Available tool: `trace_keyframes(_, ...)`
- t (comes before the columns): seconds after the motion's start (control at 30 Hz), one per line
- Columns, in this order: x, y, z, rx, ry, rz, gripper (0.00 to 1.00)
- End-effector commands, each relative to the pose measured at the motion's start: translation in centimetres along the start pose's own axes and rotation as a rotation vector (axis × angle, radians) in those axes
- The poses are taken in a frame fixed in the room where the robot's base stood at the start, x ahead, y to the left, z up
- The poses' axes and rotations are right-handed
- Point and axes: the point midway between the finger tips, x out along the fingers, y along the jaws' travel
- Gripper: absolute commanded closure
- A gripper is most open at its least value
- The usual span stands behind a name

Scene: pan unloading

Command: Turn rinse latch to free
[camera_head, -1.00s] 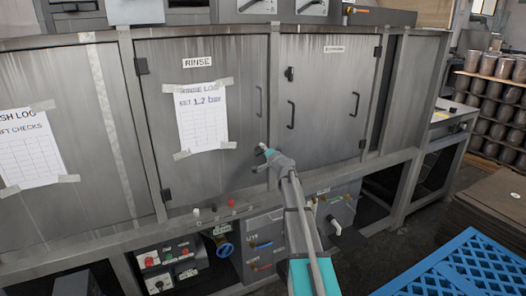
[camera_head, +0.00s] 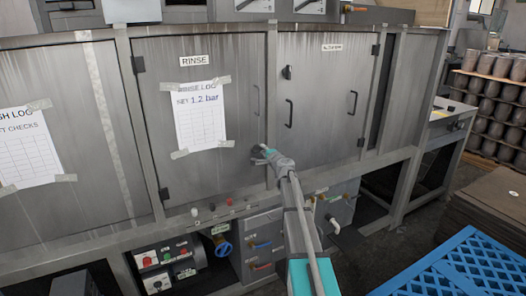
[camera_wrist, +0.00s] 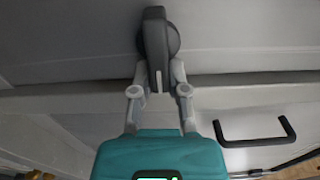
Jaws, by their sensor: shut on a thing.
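The grey rinse door (camera_head: 230,60) is shut, under a RINSE label. The rinse latch is a dark lever on a round base at the door's lower right edge; in the wrist view the latch (camera_wrist: 155,35) stands upright in the picture. My gripper (camera_wrist: 158,82) is shut on the lever's near end, one finger on each side. In the head view my gripper (camera_head: 265,155) is at the door's lower right and hides most of the latch. The lever's angle cannot be told from the head view.
A paper rinse log (camera_head: 201,115) is taped to the door. The door's bar handle (camera_head: 257,100) is above my gripper. The neighbouring door on the right has a black handle (camera_head: 289,113). A control box (camera_head: 165,270) sits below. A blue pallet (camera_head: 480,265) lies at lower right.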

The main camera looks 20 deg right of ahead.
Motion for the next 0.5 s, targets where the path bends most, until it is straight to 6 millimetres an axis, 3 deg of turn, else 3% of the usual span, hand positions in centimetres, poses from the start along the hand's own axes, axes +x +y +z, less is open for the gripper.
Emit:
trace_keyframes(0.1, 0.06, 0.04, 0.81, -0.001, -0.017, 0.001, 1.0)
trace_keyframes(0.13, 0.07, 0.04, 0.83, -0.001, -0.017, 0.001, 0.78)
trace_keyframes(0.3, 0.07, 0.05, 0.86, -0.001, -0.018, 0.001, 0.46)
trace_keyframes(0.5, 0.04, 0.03, 0.61, -0.001, -0.013, 0.0, 0.46)
